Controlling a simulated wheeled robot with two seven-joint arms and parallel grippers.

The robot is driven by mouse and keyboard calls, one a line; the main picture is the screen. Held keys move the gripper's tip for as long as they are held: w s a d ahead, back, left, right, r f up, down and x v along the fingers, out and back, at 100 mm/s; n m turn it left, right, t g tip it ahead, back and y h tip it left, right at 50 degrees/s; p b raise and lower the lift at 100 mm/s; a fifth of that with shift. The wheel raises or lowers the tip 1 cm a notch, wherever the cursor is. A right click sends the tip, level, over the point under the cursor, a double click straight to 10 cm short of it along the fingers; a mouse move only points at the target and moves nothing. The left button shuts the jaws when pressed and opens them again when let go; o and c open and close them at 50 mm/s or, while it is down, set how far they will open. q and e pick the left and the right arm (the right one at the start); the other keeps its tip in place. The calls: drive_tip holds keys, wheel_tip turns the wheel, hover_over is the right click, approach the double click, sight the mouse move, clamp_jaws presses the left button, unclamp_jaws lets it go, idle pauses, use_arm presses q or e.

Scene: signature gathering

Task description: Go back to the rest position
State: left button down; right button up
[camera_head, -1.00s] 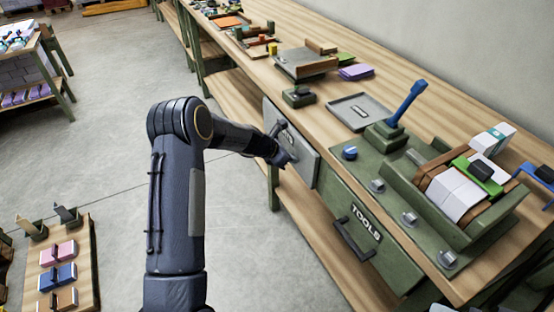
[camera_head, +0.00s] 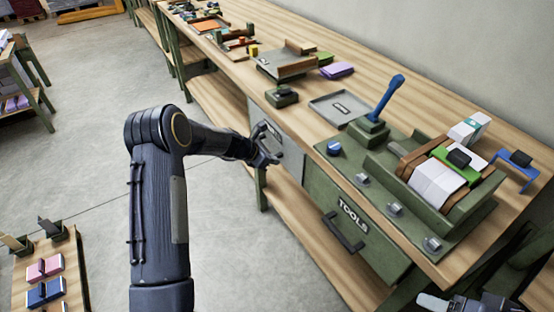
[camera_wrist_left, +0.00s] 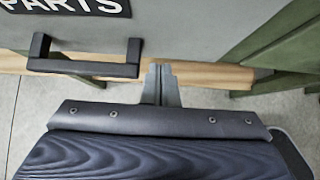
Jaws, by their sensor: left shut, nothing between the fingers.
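My left gripper (camera_head: 269,160) is in front of the grey drawer (camera_head: 290,157) under the workbench in the head view. In the left wrist view its fingers (camera_wrist_left: 161,72) are together with nothing between them. The dark drawer handle (camera_wrist_left: 84,67) lies to the left of the fingers, apart from them, below a label reading PARTS (camera_wrist_left: 75,7). Part of my right gripper (camera_head: 448,302) seems to show at the bottom right edge of the head view; its fingers cannot be made out.
The long wooden bench (camera_head: 440,105) carries a green fixture with knobs, a blue-handled lever (camera_head: 389,98), a grey tray (camera_head: 340,108) and boxes. A green TOOLS drawer (camera_head: 335,207) is below. A small table (camera_head: 27,272) stands at lower left. The floor (camera_head: 90,140) is clear.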

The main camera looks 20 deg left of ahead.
use_arm(q)
drive_tip(key=v, duration=1)
drive_tip(key=s+d+r+m, duration=0.2)
drive_tip(key=s+r+m, duration=0.55)
drive_tip(key=s, duration=0.25)
drive_tip(key=s+d+r+m, duration=0.3)
drive_tip(key=s+r+m, duration=0.3)
drive_tip(key=s+r, duration=0.35)
drive_tip(key=s+d+f+m+y, duration=0.1)
drive_tip(key=s+m, duration=0.5)
drive_tip(key=s, duration=0.3)
drive_tip(key=s+d+f+m+g+y+p, duration=0.1)
drive_tip(key=s+f+m, duration=0.1)
drive_tip(key=s+m, duration=0.4)
drive_tip(key=s, duration=0.3)
drive_tip(key=shift+s+d+m, duration=0.15)
drive_tip(key=shift+s+m, duration=0.1)
drive_tip(key=shift+m, duration=0.1)
